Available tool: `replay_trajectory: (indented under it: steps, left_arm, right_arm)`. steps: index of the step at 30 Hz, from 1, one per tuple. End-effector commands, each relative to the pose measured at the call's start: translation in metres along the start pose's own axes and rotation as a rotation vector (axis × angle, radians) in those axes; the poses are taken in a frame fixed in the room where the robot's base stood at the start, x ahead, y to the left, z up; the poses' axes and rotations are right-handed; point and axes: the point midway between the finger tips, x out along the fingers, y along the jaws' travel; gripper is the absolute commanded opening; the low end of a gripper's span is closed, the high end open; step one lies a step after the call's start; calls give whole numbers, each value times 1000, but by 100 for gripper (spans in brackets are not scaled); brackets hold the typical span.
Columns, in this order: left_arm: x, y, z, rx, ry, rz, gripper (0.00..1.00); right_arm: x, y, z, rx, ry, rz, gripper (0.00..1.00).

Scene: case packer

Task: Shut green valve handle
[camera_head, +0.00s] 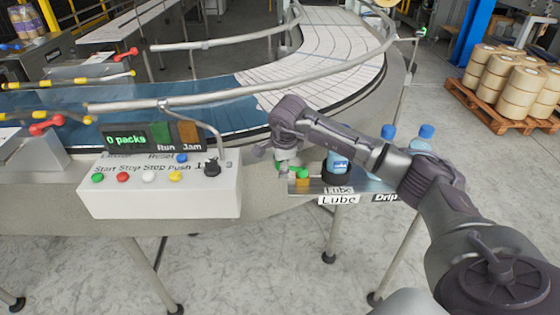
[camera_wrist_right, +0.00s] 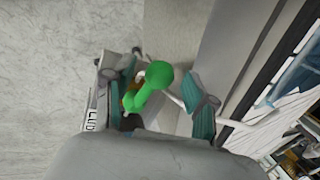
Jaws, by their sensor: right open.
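The green valve handle (camera_head: 301,173) is small in the head view, low beside the conveyor at the Lube station and partly hidden by my right gripper (camera_head: 285,168). In the right wrist view the green handle (camera_wrist_right: 152,90) shows large, with a round knob at its upper end. It lies between the two teal-padded fingers of my right gripper (camera_wrist_right: 162,82), which are spread apart. I cannot tell whether either finger touches it. My left gripper is not in view.
A white control box (camera_head: 160,190) with coloured buttons stands left of the valve, below a "0 packs" display (camera_head: 126,140). Blue-capped bottles (camera_head: 426,133) stand to the right, partly behind my arm. The curved conveyor (camera_head: 340,60) and its rails lie behind.

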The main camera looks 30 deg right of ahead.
Motion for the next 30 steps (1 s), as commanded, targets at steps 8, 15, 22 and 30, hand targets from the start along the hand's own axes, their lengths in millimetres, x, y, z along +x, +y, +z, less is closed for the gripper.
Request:
replay_trajectory:
  steps: [8,15,22,30]
  left_arm:
    - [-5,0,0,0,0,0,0]
    - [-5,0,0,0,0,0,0]
    - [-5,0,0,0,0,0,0]
    - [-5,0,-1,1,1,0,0]
  right_arm:
    - [15,0,0,0,0,-1,56]
    - [15,0,0,0,0,-1,50]
    - [15,0,0,0,0,-1,12]
    - [15,0,0,0,0,-1,0]
